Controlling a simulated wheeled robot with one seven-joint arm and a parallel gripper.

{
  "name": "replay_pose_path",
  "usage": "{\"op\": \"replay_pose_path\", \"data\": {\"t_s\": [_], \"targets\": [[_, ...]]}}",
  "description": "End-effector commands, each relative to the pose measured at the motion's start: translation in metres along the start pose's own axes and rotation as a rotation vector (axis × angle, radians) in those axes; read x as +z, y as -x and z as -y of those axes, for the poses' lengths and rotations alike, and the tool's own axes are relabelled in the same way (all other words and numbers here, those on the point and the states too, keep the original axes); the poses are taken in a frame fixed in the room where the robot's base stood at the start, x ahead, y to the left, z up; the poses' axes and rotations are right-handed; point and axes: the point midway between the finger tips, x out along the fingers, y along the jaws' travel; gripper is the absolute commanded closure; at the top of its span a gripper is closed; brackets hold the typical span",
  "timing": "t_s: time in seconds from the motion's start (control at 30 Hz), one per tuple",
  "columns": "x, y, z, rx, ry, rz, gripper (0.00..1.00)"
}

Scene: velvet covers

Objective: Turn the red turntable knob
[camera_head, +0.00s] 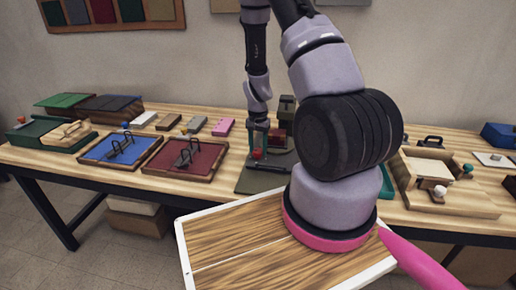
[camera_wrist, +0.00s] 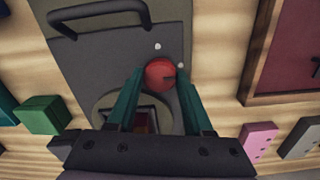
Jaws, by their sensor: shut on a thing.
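The red knob (camera_wrist: 160,74) sits on a dark grey plate (camera_wrist: 95,60) on the workbench. In the head view the knob (camera_head: 257,154) shows just below my gripper (camera_head: 260,138), on the dark plate (camera_head: 262,182). In the wrist view the two teal fingers of my gripper (camera_wrist: 161,80) stand on either side of the knob and are shut on it. A dark notch shows on the knob's right side. Two small white dots mark the plate, one above the knob and one to its upper right. A round part (camera_wrist: 103,112) lies partly hidden behind my fingers.
A dark handle (camera_wrist: 100,10) rises from the plate. A maroon tray (camera_head: 186,172) and a blue tray (camera_head: 118,150) stand left of it. A pink block (camera_head: 223,127) and a green block (camera_wrist: 42,115) lie nearby. A wooden box (camera_head: 450,196) stands at right.

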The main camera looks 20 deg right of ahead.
Motion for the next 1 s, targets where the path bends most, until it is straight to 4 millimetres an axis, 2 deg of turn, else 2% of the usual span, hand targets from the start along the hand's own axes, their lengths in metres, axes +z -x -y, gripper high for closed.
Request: {"op": "replay_pose_path", "data": {"t_s": [0.1,0.13,0.2,0.5,0.63,1.0], "targets": [[0.0,0.0,0.0,0.0,0.001,-0.001,1.0],[0.0,0.0,0.0,0.0,0.001,-0.001,0.45],[0.0,0.0,0.0,0.0,0.001,-0.001,0.19],[0.0,0.001,0.0,0.0,0.001,0.0,0.19],[-0.001,0.009,0.001,-0.001,0.003,-0.003,0.19],[0.0,0.079,0.001,-0.003,0.003,-0.004,0.19]]}}
